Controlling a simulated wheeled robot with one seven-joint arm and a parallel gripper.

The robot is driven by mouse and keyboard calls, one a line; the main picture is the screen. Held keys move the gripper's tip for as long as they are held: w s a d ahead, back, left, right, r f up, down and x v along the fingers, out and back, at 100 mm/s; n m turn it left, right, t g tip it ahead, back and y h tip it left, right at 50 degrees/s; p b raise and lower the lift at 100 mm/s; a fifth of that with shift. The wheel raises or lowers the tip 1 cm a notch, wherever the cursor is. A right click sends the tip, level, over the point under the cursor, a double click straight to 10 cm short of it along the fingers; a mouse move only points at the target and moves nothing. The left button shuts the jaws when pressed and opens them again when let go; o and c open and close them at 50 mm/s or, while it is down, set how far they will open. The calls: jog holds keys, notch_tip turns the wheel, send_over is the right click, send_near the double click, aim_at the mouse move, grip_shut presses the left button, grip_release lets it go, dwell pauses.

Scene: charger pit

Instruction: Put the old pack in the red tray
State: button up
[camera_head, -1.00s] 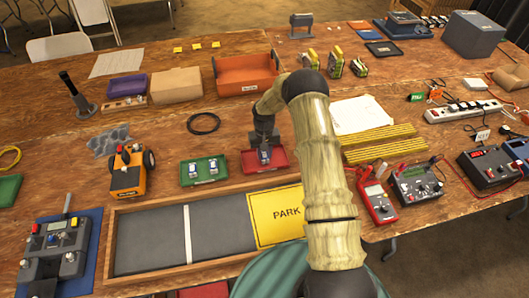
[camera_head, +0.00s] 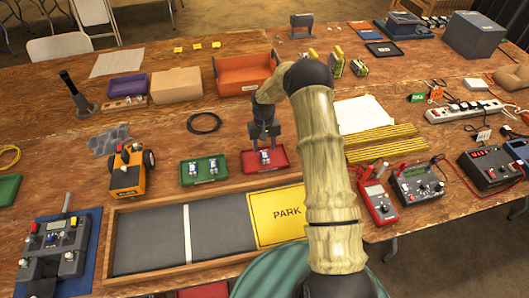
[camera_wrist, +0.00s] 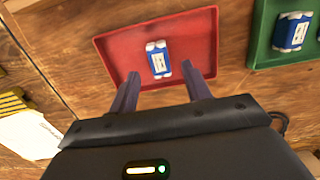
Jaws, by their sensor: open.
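The red tray (camera_head: 281,160) lies on the table in front of my arm, in the head view. One pack with a blue middle and whitish ends (camera_wrist: 159,60) lies inside the red tray, and it also shows in the head view (camera_head: 265,157). My gripper (camera_wrist: 158,88) is open and empty. Its two fingers reach over the edge of the red tray (camera_wrist: 112,28), with the pack beyond and between the fingertips. In the head view my gripper (camera_head: 264,141) is just above the red tray.
A green tray (camera_head: 203,171) with two similar packs stands left of the red tray. An orange robot car (camera_head: 127,172) is farther left. The grey track with a PARK sign (camera_head: 277,213) lies in front. An orange bin (camera_head: 246,70) and a black cable ring (camera_head: 204,123) are behind.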

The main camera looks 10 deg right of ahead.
aim_at(264, 153)
notch_tip(264, 153, up, 8)
jog(key=shift+w+d+f+b, duration=0.15)
jog(key=shift+w+b, duration=0.25)
dwell(0.3)
jog(key=s+r+t, duration=0.1)
jog(key=s+r, duration=0.3)
jog(key=s, duration=0.5)
jog(key=s+r+t, duration=0.1)
jog(key=s+r, duration=0.4)
jog(key=s, duration=0.5)
jog(key=s+r+t, duration=0.1)
jog(key=s+r, duration=0.3)
jog(key=s, duration=0.5)
jog(key=shift+s+r+t, duration=0.25)
jog(key=shift+r+t, duration=0.05)
jog(key=shift+r, duration=0.05)
